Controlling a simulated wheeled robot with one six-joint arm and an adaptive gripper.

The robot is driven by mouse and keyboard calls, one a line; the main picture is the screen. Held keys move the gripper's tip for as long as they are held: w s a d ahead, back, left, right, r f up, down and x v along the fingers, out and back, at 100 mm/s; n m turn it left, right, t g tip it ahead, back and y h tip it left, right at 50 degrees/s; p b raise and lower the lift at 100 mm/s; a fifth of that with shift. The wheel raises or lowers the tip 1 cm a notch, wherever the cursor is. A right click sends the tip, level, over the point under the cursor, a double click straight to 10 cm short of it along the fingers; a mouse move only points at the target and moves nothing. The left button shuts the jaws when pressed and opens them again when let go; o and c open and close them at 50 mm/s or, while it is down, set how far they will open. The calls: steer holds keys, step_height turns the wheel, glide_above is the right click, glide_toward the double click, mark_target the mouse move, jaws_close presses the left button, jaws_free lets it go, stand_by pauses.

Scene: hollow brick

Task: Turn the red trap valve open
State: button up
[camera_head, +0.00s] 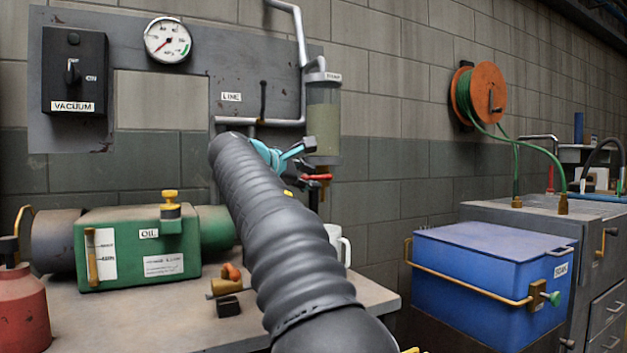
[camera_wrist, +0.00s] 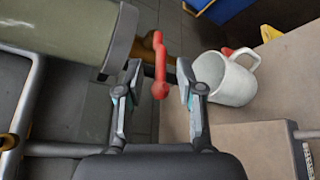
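The red trap valve handle (camera_head: 316,177) sits at the bottom of the clear trap cylinder (camera_head: 323,118), which holds murky greenish liquid and hangs on the wall panel. In the wrist view the red handle (camera_wrist: 159,62) stands between the two fingers of my gripper (camera_wrist: 158,82), with a gap on each side. My gripper (camera_head: 297,158) is open at the valve in the head view, partly hidden by my arm. The cylinder (camera_wrist: 65,30) fills the upper left of the wrist view. The brass valve body (camera_wrist: 178,48) is partly hidden behind a finger.
A white mug (camera_wrist: 228,78) stands close to the right finger on the bench (camera_head: 372,296). The green oil pump (camera_head: 140,245), a vacuum switch (camera_head: 74,72) and a gauge (camera_head: 168,40) are on the left. A blue soak tank (camera_head: 480,285) is on the right.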

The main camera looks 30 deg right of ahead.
steer(key=shift+x, duration=1.15)
jaws_close()
